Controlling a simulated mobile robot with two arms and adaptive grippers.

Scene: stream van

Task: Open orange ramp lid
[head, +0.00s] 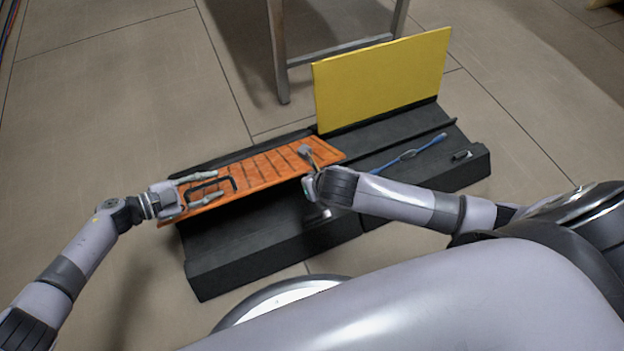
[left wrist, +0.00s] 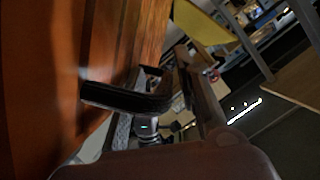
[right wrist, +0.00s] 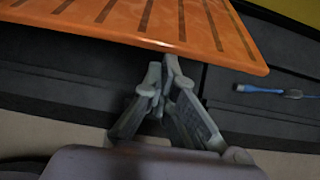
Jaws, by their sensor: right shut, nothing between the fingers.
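The orange slotted ramp lid (head: 265,170) is over the back part of the near black ramp, its left end sticking out past the ramp. A black handle (head: 226,183) is on the lid's left part; it also shows in the left wrist view (left wrist: 125,97). My left gripper (head: 213,188) is open at the handle, one finger on each side; I cannot tell if they touch it. My right gripper (head: 306,158) is shut and empty at the lid's right end. In the right wrist view, its fingertips (right wrist: 163,68) are close to the lid's edge (right wrist: 165,45); contact is unclear.
The black ramp base (head: 270,240) lies on the tiled floor. A yellow lid (head: 385,80) stands upright behind its right section. A blue cable (head: 410,154) and a small black item (head: 461,156) lie there. A metal table leg (head: 279,60) stands behind.

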